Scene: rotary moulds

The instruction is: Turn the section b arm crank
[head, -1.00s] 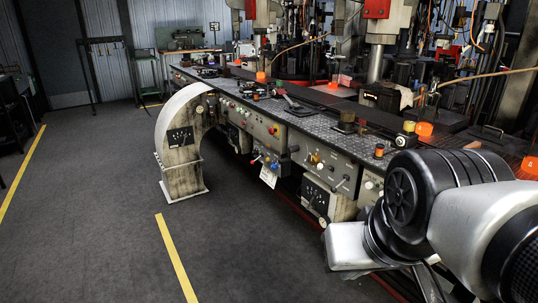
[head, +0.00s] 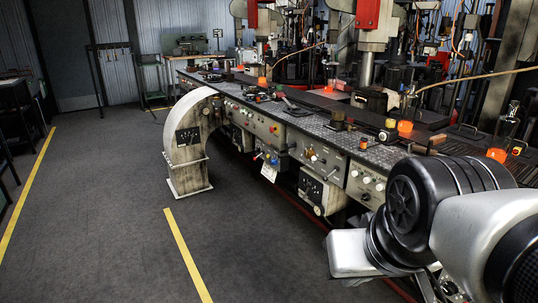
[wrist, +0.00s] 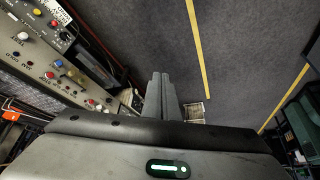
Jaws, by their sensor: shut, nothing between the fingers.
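The long machine bench (head: 318,125) runs from the right toward the back left, with grey control panels along its front. A small lever (head: 330,173) stands on one front panel, and coloured handles (head: 262,156) show farther along. I cannot tell which of these is the section b arm crank; no label is readable. In the wrist view my gripper (wrist: 161,78) is shut and empty, its fingers over the dark floor. Panels with knobs (wrist: 50,76) lie to its left, apart from the fingers. In the head view my arm hides the near bench front, and the fingers do not show.
A white curved housing (head: 185,150) stands on the floor at the bench's left. Yellow floor lines (head: 187,255) cross the open grey floor (head: 110,210). Orange cups (head: 405,127) stand on the bench top. A rack (head: 108,75) stands at the back.

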